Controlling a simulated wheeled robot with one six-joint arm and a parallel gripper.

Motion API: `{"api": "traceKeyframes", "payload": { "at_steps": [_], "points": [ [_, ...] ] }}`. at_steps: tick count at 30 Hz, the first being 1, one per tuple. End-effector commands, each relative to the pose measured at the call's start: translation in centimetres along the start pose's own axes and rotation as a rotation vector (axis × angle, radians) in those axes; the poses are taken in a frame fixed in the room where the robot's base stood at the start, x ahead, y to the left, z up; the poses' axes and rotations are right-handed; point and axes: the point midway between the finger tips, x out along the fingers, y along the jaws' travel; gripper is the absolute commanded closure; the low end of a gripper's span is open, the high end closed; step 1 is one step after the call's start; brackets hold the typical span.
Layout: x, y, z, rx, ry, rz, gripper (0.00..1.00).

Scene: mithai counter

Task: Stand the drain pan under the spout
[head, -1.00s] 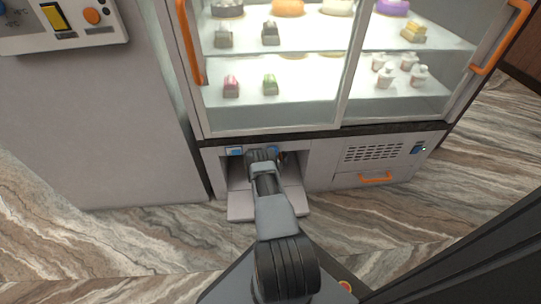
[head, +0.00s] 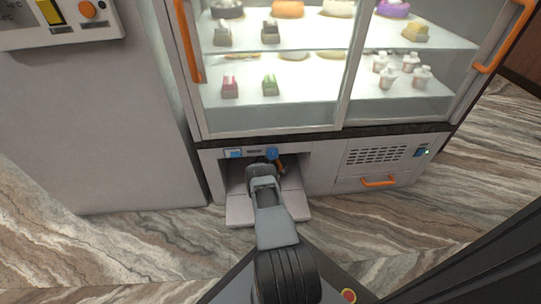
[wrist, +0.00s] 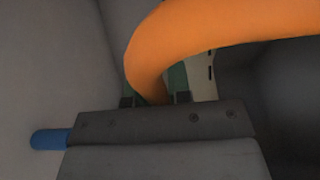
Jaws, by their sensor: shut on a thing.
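My gripper (wrist: 155,98) is inside the open low compartment under the display case, shut on a thick orange curved piece (wrist: 220,35) that passes between its fingertips. Whether this piece belongs to the drain pan cannot be told; no pan can be made out clearly. In the head view my gripper (head: 262,170) hides much of the compartment, and a small orange-brown bit (head: 281,163) shows beside it. A blue round knob (head: 270,153) sits at the compartment's top edge. No spout can be made out. A blue rod-like end (wrist: 48,139) shows at the left in the wrist view.
A pale flap (head: 240,212) lies lowered in front of the compartment. To its right are a vent grille (head: 376,155) and an orange-handled drawer (head: 378,181). The glass display case (head: 270,115) stands above. The marble-patterned floor (head: 130,245) is clear at the left.

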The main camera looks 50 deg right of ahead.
Motion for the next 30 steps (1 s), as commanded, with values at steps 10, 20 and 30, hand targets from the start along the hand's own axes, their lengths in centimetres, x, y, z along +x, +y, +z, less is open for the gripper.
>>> {"api": "traceKeyframes", "payload": {
  "at_steps": [10, 20, 30],
  "points": [
    [0.0, -0.2, 0.0, -0.001, 0.0, -0.001, 0.56],
    [-0.4, 0.4, 0.0, -0.002, 0.001, -0.002, 0.56],
    [-6.7, 0.6, -0.1, -0.003, 0.003, -0.003, 0.56]
  ]
}}
